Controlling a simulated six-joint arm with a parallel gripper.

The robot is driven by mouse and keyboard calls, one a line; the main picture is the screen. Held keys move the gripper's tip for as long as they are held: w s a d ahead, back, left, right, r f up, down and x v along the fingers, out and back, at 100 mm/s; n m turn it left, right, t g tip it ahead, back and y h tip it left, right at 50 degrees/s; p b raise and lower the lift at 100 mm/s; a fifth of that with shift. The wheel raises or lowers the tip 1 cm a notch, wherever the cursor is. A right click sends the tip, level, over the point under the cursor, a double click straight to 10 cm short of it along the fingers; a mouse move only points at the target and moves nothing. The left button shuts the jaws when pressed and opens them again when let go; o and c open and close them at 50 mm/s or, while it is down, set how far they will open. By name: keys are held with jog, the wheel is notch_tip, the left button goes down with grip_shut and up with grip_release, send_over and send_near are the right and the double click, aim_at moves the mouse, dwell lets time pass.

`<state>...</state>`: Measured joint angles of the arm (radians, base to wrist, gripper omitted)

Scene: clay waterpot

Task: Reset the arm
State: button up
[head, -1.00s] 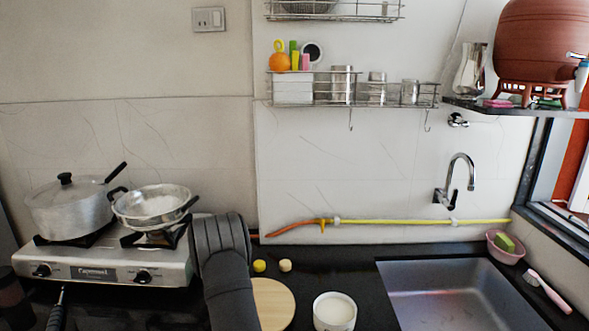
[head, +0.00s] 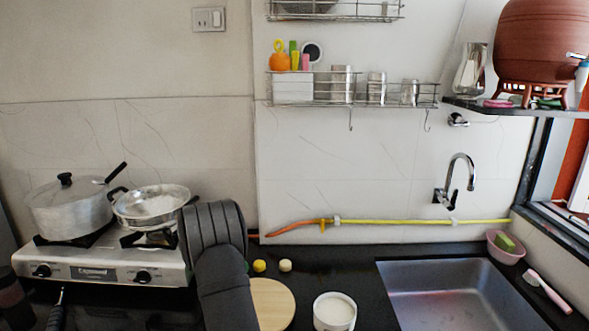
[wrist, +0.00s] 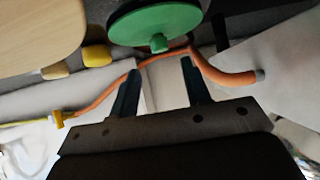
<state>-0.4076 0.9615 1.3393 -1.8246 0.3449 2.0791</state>
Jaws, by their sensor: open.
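My gripper (wrist: 158,66) is open in the wrist view, with its two dark fingers spread apart and nothing visible between them. The orange hose (wrist: 95,98) runs behind the fingers, and a green round object with a small knob (wrist: 157,18) shows beyond the fingertips. In the head view only my dark grey arm shows, at the lower middle beside the stove; the gripper itself is hidden there. The reddish-brown clay waterpot (head: 540,40) sits on its stand at the upper right, far from my arm.
A stove (head: 105,265) with a lidded pot (head: 72,208) and a pan (head: 150,206) stands close left of my arm. A round wooden board (head: 272,303), a white bowl (head: 334,312) and a sink (head: 460,290) are to the right. A wire rack (head: 350,100) hangs above.

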jog(key=v, duration=0.6)
jog(key=x, duration=1.2)
jog(key=shift+w, duration=0.2)
notch_tip(320, 180, up, 3)
jog(key=shift+s, duration=0.1)
jog(key=s+d+r+m+g+h, duration=0.15)
jog(key=s+d+r, duration=0.3)
jog(key=d, duration=0.85)
jog(key=s+d+r+m+t+h, duration=0.1)
jog(key=s+d+r+m+h, duration=0.3)
jog(key=d, duration=0.8)
jog(key=s+d+r+m+g+h, duration=0.1)
jog(key=s+d+r+m, duration=0.1)
jog(key=s+d, duration=0.85)
jog(key=s+d+r+m+g+h, duration=0.25)
jog(key=s+d, duration=0.55)
jog(key=s, duration=0.5)
jog(key=w+a+f+n+y, duration=0.1)
jog(key=w+a+f, duration=0.3)
jog(key=w+a, duration=0.1)
jog(key=shift+w+a+t, duration=0.25)
jog(key=shift+w+t, duration=0.1)
jog(key=shift+t, duration=0.05)
jog(key=shift+f, duration=0.1)
